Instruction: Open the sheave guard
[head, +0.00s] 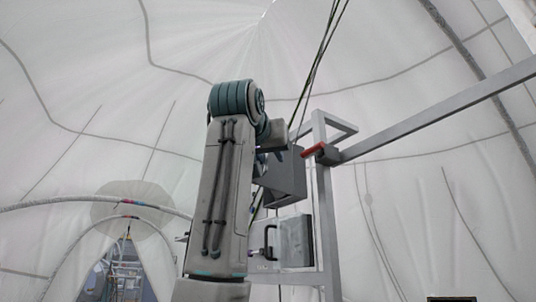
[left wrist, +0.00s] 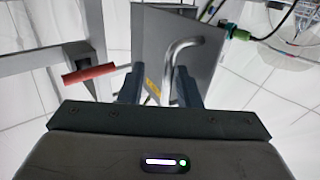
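The sheave guard appears to be the grey metal box (head: 285,176) on the upright frame, just right of my left arm in the head view. In the left wrist view its grey face (left wrist: 152,38) carries a small yellow label and a bent bare-metal handle (left wrist: 170,68). My left gripper (left wrist: 157,86) has its two dark fingers apart, with the handle seen between them, nearer the right finger. Contact cannot be told. In the head view my arm mostly hides this gripper. My right gripper is not in view.
A red lever (head: 313,149) sits on the frame (head: 326,215) beside the box; it also shows in the left wrist view (left wrist: 88,75). A long grey beam (head: 440,110) runs up to the right. Cables (head: 318,62) hang above. A lower grey box (head: 296,241) has a black handle (head: 269,243).

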